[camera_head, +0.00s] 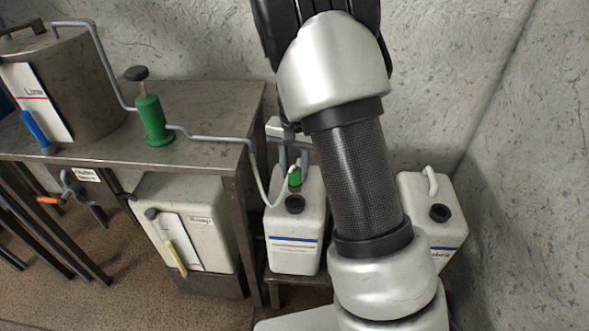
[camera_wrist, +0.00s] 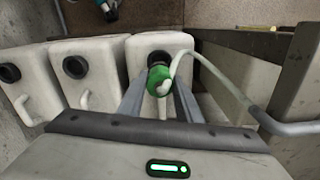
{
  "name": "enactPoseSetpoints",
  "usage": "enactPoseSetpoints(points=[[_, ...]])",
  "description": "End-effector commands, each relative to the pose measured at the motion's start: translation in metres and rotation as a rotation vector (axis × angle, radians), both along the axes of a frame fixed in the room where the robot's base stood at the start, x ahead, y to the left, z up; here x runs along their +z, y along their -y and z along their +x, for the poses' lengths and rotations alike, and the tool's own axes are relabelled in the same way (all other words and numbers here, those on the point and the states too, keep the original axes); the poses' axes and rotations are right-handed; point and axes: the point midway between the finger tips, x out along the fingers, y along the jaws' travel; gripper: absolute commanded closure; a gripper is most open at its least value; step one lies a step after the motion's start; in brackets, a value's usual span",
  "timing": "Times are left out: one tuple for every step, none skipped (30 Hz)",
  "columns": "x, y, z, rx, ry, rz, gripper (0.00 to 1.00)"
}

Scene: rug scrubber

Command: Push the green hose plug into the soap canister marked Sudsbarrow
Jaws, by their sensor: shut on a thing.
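My gripper (camera_head: 293,168) is shut on the green hose plug (camera_head: 295,177), with a pale hose running from it. The plug is above a white soap canister (camera_head: 292,240) beside the metal table, close to the canister's dark round opening. In the wrist view the plug (camera_wrist: 157,77) is between the fingers and overlaps the near edge of this canister's opening (camera_wrist: 160,58); it does not appear seated. Another white canister (camera_head: 447,205) stands right of my arm, its label partly hidden. A middle canister (camera_wrist: 82,75) shows only in the wrist view. I cannot read "Sudsbarrow" on any label.
The metal table (camera_head: 205,98) at left carries a steel tank (camera_head: 85,80) and a green pump (camera_head: 152,122) with a grey pipe. The wall is close behind the canisters. The hose loops on the table side.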

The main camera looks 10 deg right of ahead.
Motion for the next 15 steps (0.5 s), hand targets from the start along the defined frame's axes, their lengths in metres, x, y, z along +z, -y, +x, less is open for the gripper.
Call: enactPoseSetpoints(points=[[-0.003,0.000,0.000,0.000,0.000,0.000,0.96],[-0.004,0.000,0.000,0.000,0.000,0.000,0.96],[-0.006,0.000,0.000,0.000,0.000,0.000,0.96],[-0.008,0.000,0.000,0.000,0.001,0.000,0.96],[-0.010,0.000,0.000,0.000,0.001,0.000,0.96],[-0.013,0.000,0.000,0.000,0.001,0.000,0.96],[-0.015,0.000,0.000,0.000,0.001,0.000,0.96],[-0.018,0.000,0.000,0.000,0.001,0.000,0.96],[-0.021,0.000,0.000,0.000,0.001,0.000,0.96],[-0.024,0.000,0.000,0.000,0.001,0.000,0.96],[-0.026,0.000,0.000,-0.001,0.001,0.000,0.96],[-0.030,0.000,0.000,-0.001,0.002,-0.001,0.96],[-0.032,0.000,0.000,-0.001,0.002,-0.001,0.96],[-0.034,0.000,0.000,-0.001,0.002,-0.001,0.96],[-0.036,0.000,0.000,-0.001,0.002,-0.001,0.96]])
